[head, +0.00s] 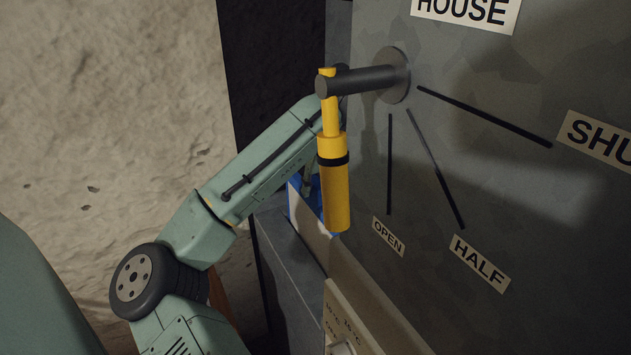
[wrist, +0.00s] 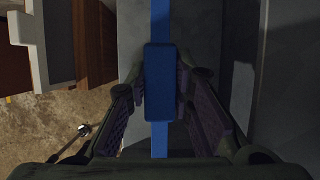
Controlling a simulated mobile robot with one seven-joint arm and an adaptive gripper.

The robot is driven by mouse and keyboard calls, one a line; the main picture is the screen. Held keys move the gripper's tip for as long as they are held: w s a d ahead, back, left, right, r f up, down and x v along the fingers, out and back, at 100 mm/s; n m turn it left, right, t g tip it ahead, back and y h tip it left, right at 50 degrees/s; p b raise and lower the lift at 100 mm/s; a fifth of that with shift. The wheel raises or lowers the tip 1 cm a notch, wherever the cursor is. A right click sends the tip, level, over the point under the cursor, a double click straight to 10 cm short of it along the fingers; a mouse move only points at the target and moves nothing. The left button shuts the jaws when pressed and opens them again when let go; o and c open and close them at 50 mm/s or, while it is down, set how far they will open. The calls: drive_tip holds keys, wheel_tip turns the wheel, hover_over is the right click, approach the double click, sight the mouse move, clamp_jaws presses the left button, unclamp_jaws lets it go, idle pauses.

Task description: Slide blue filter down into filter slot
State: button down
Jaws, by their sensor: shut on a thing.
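The blue filter shows in the wrist view as a thin blue strip with a thicker blue grip block (wrist: 159,85) in its middle. My gripper (wrist: 160,100) is shut on this block, one finger on each side. In the head view, part of the blue filter (head: 293,199) shows low behind the yellow lever handle, beside a pale panel. My gripper is mostly hidden there behind the lever. I cannot make out the filter slot in either view, nor tell whether the filter's lower edge is inside it.
A yellow lever handle (head: 334,185) hangs from a grey pivot on the large grey panel (head: 500,180), close in front of my arm. The panel carries OPEN, HALF and SHUT labels. A grey ledge (head: 290,265) lies below. A rough pale wall stands at the left.

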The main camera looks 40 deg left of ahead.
sight(315, 215)
drive_tip(key=shift+f+b, duration=0.8)
drive_tip(key=shift+f, duration=1.05)
drive_tip(key=shift+f+b, duration=1.05)
drive_tip(key=shift+f, duration=1.3)
drive_tip(key=shift+p, duration=0.3)
